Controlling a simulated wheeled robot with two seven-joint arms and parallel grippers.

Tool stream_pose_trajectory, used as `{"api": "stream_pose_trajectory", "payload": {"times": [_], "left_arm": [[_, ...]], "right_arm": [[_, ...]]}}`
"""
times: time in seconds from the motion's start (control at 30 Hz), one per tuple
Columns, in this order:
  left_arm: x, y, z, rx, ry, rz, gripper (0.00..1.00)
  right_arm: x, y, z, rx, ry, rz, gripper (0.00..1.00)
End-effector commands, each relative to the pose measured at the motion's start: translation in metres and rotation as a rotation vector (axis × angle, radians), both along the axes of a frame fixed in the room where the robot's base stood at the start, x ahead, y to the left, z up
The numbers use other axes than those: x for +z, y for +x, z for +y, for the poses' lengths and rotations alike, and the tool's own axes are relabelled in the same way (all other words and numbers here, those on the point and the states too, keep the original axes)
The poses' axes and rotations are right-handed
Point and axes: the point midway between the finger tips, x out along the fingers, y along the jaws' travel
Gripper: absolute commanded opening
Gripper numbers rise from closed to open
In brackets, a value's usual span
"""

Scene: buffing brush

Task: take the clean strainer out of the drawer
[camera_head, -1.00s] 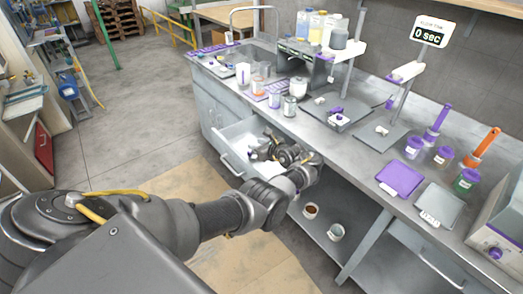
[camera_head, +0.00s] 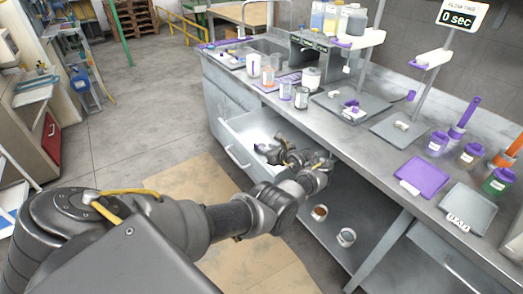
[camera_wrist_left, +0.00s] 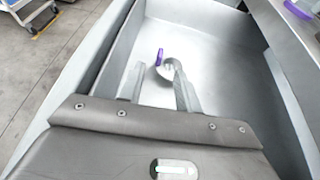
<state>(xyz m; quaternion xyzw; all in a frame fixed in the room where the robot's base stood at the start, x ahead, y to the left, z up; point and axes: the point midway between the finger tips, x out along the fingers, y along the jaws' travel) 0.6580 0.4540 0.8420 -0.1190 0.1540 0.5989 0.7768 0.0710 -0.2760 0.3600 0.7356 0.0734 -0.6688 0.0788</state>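The open drawer (camera_head: 236,131) is pulled out under the left part of the counter. My left gripper (camera_head: 262,150) reaches into it from the right. In the left wrist view, the two fingers of my left gripper (camera_wrist_left: 156,66) stand apart. A small round pale thing, likely the strainer (camera_wrist_left: 167,70), shows between the fingertips, close to the right one, with a purple part (camera_wrist_left: 159,57) at its upper left. I cannot tell whether a finger touches it. In the head view the arm and gripper hide it. My right gripper is not in view.
The counter (camera_head: 345,128) above the drawer holds jars, purple-lidded containers, trays and a purple mat (camera_head: 423,176). The drawer walls (camera_wrist_left: 110,50) stand close around the gripper. Most of the drawer floor is bare.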

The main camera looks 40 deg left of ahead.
Motion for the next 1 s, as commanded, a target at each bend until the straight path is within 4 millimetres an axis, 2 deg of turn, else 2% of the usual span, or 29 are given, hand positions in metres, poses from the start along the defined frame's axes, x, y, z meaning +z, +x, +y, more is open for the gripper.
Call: {"api": "stream_pose_trajectory", "payload": {"times": [0.1,0.33,0.5,0.63,0.93,1.0], "left_arm": [[-0.008,0.002,0.012,0.003,-0.001,0.000,0.34],[-0.013,0.006,0.023,0.003,0.000,0.000,0.34],[-0.028,0.013,0.044,0.002,-0.001,0.000,0.34],[-0.032,0.016,0.057,0.002,0.000,0.000,0.34],[-0.030,0.018,0.061,0.000,-0.001,0.000,0.34],[-0.030,0.018,0.061,0.000,-0.001,0.000,0.26]], "right_arm": [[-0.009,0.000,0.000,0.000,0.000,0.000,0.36],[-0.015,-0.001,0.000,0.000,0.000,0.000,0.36],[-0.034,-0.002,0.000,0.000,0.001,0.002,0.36],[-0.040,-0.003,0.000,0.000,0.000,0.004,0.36],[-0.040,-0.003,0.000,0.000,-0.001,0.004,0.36],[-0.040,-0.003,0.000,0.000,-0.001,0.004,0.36]]}}
